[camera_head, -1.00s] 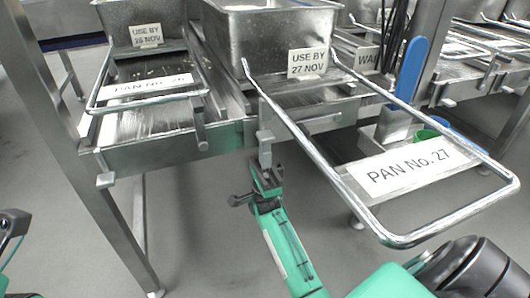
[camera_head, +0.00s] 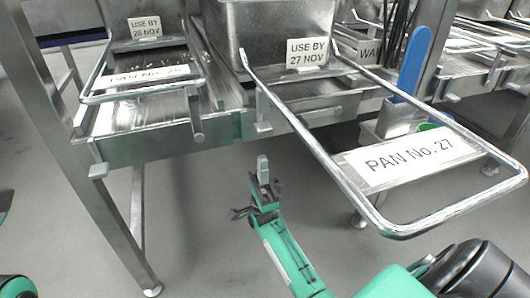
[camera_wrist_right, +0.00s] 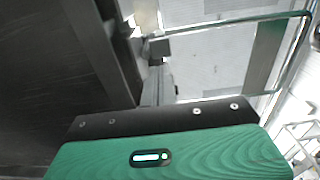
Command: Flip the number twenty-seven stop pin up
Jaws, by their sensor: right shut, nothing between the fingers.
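The number twenty-seven stop pin (camera_head: 262,110) is a grey metal bar with a block at its lower end, on the table's front edge below the pan labelled "USE BY 27 NOV". I cannot tell clearly which way it is turned. My right gripper (camera_head: 263,166) is shut and empty, pointing up just below the pin, with a small gap between them in the head view. In the right wrist view a grey block (camera_wrist_right: 158,46), apparently the pin, lies beyond the fingers (camera_wrist_right: 155,85). My left gripper is not in view; only bits of the left arm show.
The wire handle with the "PAN No. 27" label (camera_head: 408,160) juts out to the right above my right arm. A table leg (camera_head: 110,215) stands at left. The floor space below is clear.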

